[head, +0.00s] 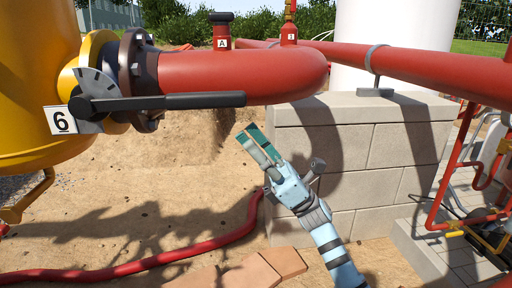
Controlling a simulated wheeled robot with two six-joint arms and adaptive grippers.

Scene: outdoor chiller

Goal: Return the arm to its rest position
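My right arm comes in from the bottom right, and its gripper (254,143) points up and left in front of the grey block wall. The teal fingertips are below the big red pipe (240,76), clear of the black lever handle (175,101) above them. I see no object between the fingers, but they are seen at a slant and their gap is unclear. My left gripper is out of view.
A yellow tank (30,90) with a label "6" (60,121) stands at the left. The block wall (350,150) is close behind my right arm. A red hose (170,258) and bricks (265,272) lie on sand. A red pipe frame (455,175) stands at the right.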

